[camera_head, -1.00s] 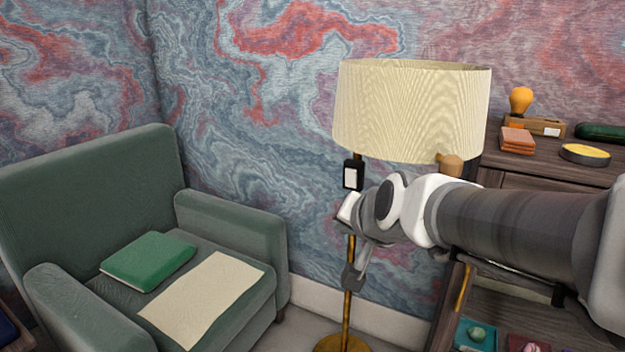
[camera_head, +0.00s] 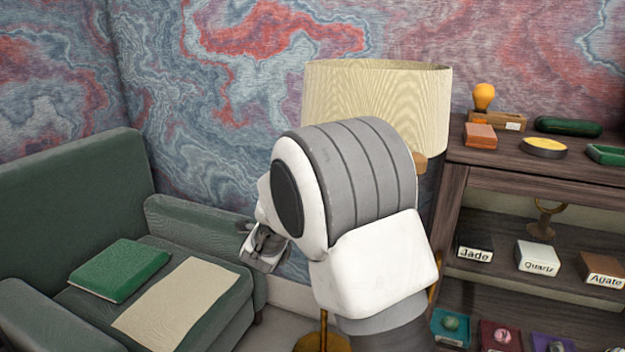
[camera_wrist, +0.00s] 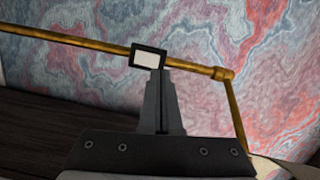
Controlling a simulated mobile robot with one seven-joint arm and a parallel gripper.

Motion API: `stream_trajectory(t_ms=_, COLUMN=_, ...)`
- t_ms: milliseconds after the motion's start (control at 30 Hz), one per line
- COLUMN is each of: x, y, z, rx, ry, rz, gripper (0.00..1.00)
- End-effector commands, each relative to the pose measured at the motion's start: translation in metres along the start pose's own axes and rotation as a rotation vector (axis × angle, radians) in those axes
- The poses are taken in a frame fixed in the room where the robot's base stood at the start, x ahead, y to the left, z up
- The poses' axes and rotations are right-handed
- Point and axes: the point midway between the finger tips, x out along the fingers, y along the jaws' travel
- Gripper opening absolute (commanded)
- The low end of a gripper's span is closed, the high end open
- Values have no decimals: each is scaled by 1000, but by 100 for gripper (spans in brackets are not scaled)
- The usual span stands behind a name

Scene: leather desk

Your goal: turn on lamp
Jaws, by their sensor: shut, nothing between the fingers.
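The floor lamp has a cream shade (camera_head: 385,85), a brass pole and a round brass base (camera_head: 322,343). The shade shows no clear glow. In the head view my arm covers most of the pole and the switch box. In the wrist view the brass pole (camera_wrist: 75,40) runs across the picture and carries a small black box with a white face, the switch (camera_wrist: 147,59). My gripper (camera_wrist: 160,74) is shut and empty. Its fingertips overlap the lower right edge of the switch in this view; I cannot tell whether they touch it.
A green armchair (camera_head: 75,200) with a green book (camera_head: 120,270) and a cream sheet (camera_head: 178,305) stands left. A dark wooden shelf (camera_head: 545,180) with several small items and labelled blocks stands right, close beside the lamp. The patterned wall (camera_head: 200,130) is behind.

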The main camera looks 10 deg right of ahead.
Motion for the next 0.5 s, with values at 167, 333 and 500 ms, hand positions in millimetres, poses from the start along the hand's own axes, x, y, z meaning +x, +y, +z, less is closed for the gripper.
stream_trajectory(t_ms=167, x=2, y=24, z=5, rx=73, ry=117, rz=-79, gripper=0)
stream_trajectory(t_ms=333, x=-1, y=35, z=5, rx=111, ry=182, rz=-136, gripper=0)
stream_trajectory(t_ms=500, x=-3, y=38, z=4, rx=124, ry=205, rz=-157, gripper=0)
